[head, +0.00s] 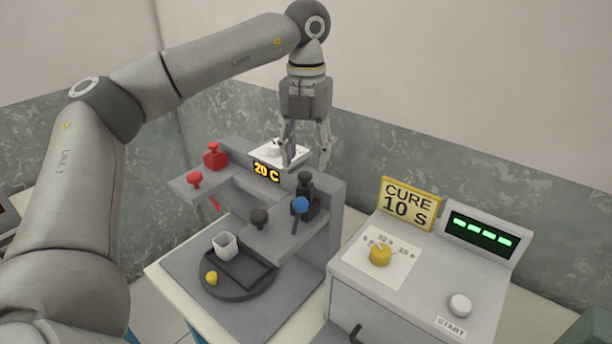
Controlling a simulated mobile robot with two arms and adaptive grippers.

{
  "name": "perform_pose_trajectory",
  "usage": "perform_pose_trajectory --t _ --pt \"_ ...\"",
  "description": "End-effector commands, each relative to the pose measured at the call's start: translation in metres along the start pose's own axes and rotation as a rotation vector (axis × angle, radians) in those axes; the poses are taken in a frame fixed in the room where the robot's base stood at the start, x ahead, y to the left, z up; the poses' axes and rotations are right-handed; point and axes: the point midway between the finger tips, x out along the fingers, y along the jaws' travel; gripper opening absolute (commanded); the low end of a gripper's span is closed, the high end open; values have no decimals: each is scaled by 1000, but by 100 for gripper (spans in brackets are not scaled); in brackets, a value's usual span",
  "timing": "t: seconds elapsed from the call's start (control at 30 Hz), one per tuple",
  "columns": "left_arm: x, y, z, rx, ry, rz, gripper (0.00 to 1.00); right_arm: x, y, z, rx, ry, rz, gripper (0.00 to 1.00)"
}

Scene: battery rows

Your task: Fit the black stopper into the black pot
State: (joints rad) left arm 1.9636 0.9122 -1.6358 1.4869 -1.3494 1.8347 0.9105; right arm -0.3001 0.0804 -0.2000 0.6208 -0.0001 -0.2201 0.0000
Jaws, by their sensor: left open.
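A dark mushroom-shaped knob (259,217), which looks like the black stopper, stands on the lower grey ledge of the station. A black block-like piece (307,193) with a rounded top, perhaps the black pot, stands at the ledge's right end; a blue ball on a dark stem partly covers its front. I cannot tell whether its top is open. My left gripper (306,162) points down with fingers apart, nothing visible between them. In the picture it is just above the black piece; the depth gap is unclear. My right gripper is out of view.
A red block (215,156) and red knob (195,178) stand on the left ledge. A white cup (225,245) and yellow ball (211,278) are on a dark round plate (238,293). A control box with yellow dial (380,254) and start button (460,304) stands right.

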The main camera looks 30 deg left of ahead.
Motion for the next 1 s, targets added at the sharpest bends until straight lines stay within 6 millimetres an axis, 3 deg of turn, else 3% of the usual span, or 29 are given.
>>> perform_pose_trajectory --t 0.1,0.33,1.0 --pt "-25 -1 1 0 -3 -2 49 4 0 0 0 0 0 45" --pt "-54 0 0 0 1 0 49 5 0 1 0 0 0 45" --pt "-58 0 0 0 1 1 49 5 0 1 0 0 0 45"
